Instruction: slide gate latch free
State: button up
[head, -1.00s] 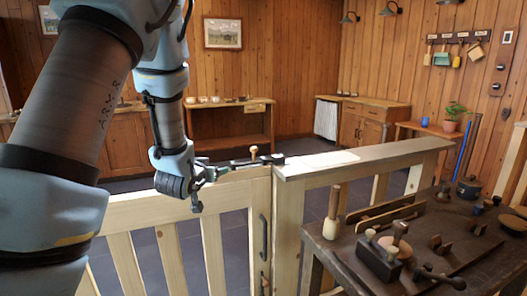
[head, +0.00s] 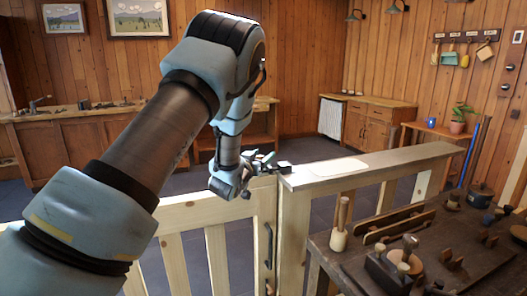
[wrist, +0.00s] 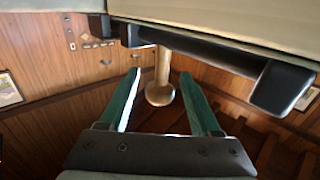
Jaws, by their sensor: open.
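The wooden gate (head: 205,212) stands at centre left beside a fixed rail. Its dark latch bar (wrist: 210,50) runs along the gate's top in the wrist view, with a black bracket (wrist: 282,88) at its right. The latch's pale wooden knob (wrist: 160,93) shows there between my fingers. My gripper (wrist: 161,75) is open, a teal finger on either side of the knob with a gap at each side. In the head view my gripper (head: 264,160) is at the latch end of the gate top. It hides most of the latch, and the knob cannot be made out there.
A fixed rail with a flat wooden top (head: 380,165) adjoins the gate on the right. A dark workbench (head: 340,262) in front of it holds a mallet (head: 340,225), a plane and other wooden tools. A dark pull handle (head: 268,245) is on the gate's near face.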

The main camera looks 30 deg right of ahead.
jog(key=shift+w+d, duration=0.35)
jog(key=shift+d, duration=0.1)
grip_shut()
dwell(0.3)
dwell(0.9)
